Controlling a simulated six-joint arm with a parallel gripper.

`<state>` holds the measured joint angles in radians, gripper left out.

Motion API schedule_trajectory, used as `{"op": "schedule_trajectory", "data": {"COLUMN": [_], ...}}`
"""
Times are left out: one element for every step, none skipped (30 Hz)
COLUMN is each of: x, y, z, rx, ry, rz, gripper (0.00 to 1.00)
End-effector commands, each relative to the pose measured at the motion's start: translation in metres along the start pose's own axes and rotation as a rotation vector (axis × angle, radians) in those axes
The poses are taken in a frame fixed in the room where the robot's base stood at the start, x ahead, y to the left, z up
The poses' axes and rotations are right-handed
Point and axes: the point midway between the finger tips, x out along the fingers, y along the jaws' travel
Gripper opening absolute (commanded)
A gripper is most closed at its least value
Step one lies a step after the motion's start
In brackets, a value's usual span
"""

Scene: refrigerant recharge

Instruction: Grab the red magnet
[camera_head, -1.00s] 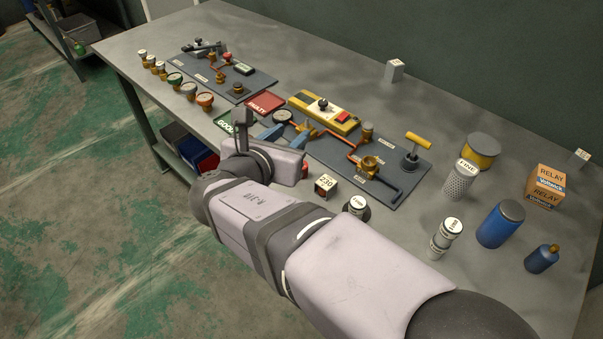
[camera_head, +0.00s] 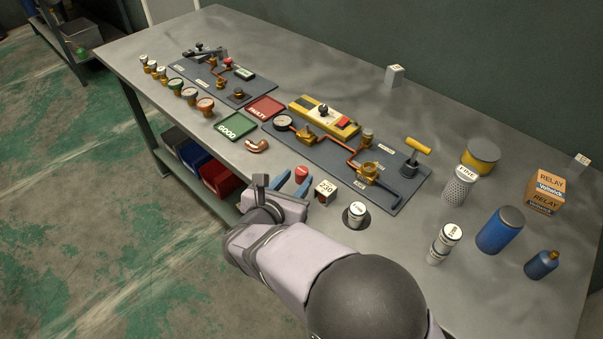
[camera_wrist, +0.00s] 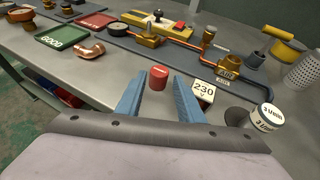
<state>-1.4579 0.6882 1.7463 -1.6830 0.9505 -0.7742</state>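In the wrist view the red magnet (camera_wrist: 159,78) appears just beyond and between the two blue fingertips. My gripper (camera_head: 292,184) is open and empty, its blue fingers pointing at the magnet from the front edge side. In the wrist view my gripper (camera_wrist: 159,92) has its fingers spread on either side of the line to the magnet. I cannot tell whether a finger touches it.
A block marked 230 (camera_head: 325,191) stands close to the right of the magnet. A white-topped canister (camera_head: 357,214) is farther right. A copper elbow (camera_head: 257,146) lies to the left, near the green GOOD tray (camera_head: 244,126). The dark board with copper pipes (camera_head: 330,158) lies behind.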

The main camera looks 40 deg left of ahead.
Motion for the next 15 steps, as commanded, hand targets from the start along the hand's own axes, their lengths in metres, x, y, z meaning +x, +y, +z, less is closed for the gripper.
{"op": "schedule_trajectory", "data": {"x": [0.001, 0.001, 0.002, 0.002, 0.003, 0.006, 0.008, 0.011, 0.016, 0.019, 0.023, 0.028, 0.032, 0.036, 0.04], "y": [0.0, 0.0, 0.0, 0.0, 0.0, 0.001, 0.0, 0.0, 0.0, 0.0, 0.001, 0.001, 0.001, 0.001, 0.001], "z": [0.0, 0.0, 0.0, 0.0, 0.0, 0.001, 0.001, 0.001, 0.0, 0.001, 0.001, 0.001, 0.001, 0.0, 0.0], "rx": [0.0, 0.0, 0.0, 0.0, 0.0, 0.0, 0.0, -0.001, -0.001, 0.0, -0.001, -0.001, 0.0, 0.0, 0.001], "ry": [0.0, 0.0, 0.0, 0.0, 0.0, 0.0, 0.0, 0.001, 0.002, 0.001, 0.001, 0.0, 0.0, 0.001, 0.001], "rz": [0.0, 0.001, 0.001, 0.001, 0.001, 0.0, 0.0, -0.001, -0.002, -0.002, -0.002, -0.002, -0.002, -0.002, -0.001], "gripper": [0.34, 0.34, 0.34, 0.34, 0.34, 0.34, 0.34, 0.34, 0.34, 0.34, 0.34, 0.34, 0.34, 0.34, 0.34]}}
